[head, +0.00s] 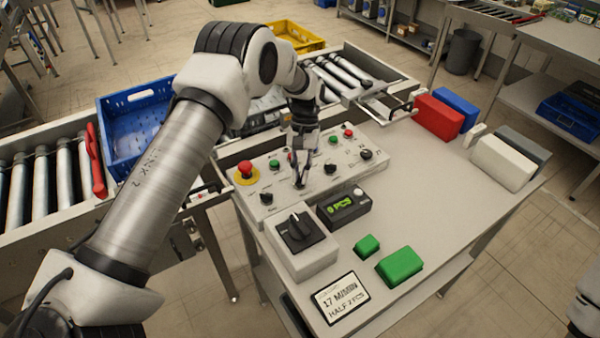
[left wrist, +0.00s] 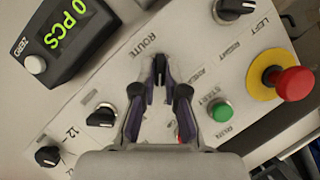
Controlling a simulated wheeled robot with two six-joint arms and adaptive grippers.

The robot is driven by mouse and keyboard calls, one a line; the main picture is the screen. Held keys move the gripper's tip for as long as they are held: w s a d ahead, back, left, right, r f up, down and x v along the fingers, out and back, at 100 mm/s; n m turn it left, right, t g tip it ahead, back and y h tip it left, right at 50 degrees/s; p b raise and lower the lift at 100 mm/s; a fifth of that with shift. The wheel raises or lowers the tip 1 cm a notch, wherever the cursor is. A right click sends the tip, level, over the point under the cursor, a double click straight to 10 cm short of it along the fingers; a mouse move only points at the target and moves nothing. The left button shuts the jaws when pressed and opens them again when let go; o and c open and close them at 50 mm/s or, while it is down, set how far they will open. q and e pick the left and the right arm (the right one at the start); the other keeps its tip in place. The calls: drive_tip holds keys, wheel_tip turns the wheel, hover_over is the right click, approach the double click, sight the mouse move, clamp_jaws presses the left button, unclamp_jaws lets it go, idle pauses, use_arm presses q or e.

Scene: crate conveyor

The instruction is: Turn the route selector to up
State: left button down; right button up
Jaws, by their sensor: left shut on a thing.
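The route selector (left wrist: 160,72) is a small black knob beside the printed word ROUTE on the pale control panel (left wrist: 130,55). My left gripper (left wrist: 160,84) is shut on this knob, with one dark finger on each side. In the head view my left gripper (head: 299,184) reaches down to the front part of the panel, and its fingers hide the knob. In the wrist view the knob lies lengthwise up the picture; the mark it points to cannot be read. My right gripper is out of view.
Near the gripper are a red emergency stop (head: 245,169), a green START button (left wrist: 221,110) and other black knobs (left wrist: 103,116). A counter display (head: 345,207) and a large rotary switch box (head: 298,240) stand in front.

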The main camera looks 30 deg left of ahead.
use_arm(q)
drive_tip(key=shift+s+f, duration=0.15)
idle(0.3)
drive_tip(key=c, duration=1.2)
unclamp_jaws()
drive_tip(key=v, duration=1.2)
drive_tip(key=shift+w, duration=0.2)
